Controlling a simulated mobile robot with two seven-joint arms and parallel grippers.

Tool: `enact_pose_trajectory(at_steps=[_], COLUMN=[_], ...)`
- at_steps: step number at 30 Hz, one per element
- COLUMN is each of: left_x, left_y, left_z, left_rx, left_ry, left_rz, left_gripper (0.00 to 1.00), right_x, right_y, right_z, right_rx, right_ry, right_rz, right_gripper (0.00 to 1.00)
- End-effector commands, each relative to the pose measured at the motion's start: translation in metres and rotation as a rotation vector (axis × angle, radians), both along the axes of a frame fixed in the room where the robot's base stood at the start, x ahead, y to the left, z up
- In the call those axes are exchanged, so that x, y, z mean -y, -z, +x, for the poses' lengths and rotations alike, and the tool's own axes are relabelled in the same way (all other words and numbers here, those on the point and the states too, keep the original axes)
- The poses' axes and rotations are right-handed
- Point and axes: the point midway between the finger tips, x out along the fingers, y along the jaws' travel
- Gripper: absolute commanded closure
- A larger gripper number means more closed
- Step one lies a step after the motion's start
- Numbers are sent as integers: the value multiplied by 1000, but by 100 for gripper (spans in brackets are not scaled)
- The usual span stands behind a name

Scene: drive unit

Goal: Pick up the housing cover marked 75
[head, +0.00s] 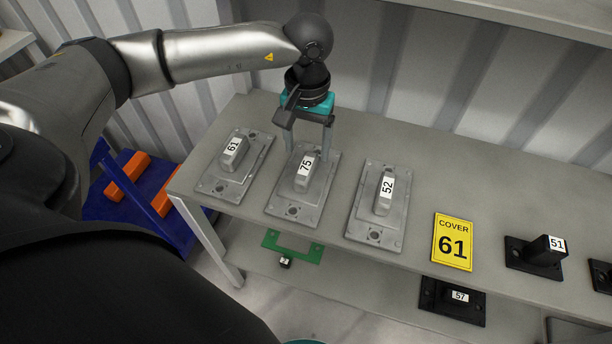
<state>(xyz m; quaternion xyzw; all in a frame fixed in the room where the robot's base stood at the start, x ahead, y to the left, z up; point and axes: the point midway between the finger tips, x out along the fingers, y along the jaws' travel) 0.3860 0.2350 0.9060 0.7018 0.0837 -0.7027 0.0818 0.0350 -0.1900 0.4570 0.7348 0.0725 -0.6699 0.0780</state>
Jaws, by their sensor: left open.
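The housing cover marked 75 (285,204) is a grey metal plate with a raised block handle, lying flat on the grey table between two similar covers. Its white label reads 75. My left gripper (307,153) points down over its far part, the fingers spread on either side of the handle in this view. The gripper is open; whether the fingers touch the cover I cannot tell. My right gripper is not in view.
The cover marked 61 (219,187) lies to the left and the cover marked 52 (370,228) to the right. A yellow sign reading COVER 61 (453,242) is on the table's front side.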

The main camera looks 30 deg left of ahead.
Motion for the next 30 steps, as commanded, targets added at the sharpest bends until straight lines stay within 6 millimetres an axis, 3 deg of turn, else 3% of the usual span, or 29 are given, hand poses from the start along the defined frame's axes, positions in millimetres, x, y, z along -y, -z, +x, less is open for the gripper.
enact_pose_trajectory(at_steps=[3,11,20,27,30], left_x=[0,0,-3,-3,-3], left_y=[17,31,73,75,75], left_z=[0,0,0,1,1], left_rx=[-1,-1,0,2,2], left_ry=[-2,-2,-1,-1,-1], left_rz=[-1,-2,-3,-3,-3], left_gripper=[25,25,25,25,36], right_x=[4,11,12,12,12], right_y=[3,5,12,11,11], right_z=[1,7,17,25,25], right_rx=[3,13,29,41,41], right_ry=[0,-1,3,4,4], right_rz=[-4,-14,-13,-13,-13], right_gripper=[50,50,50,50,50])
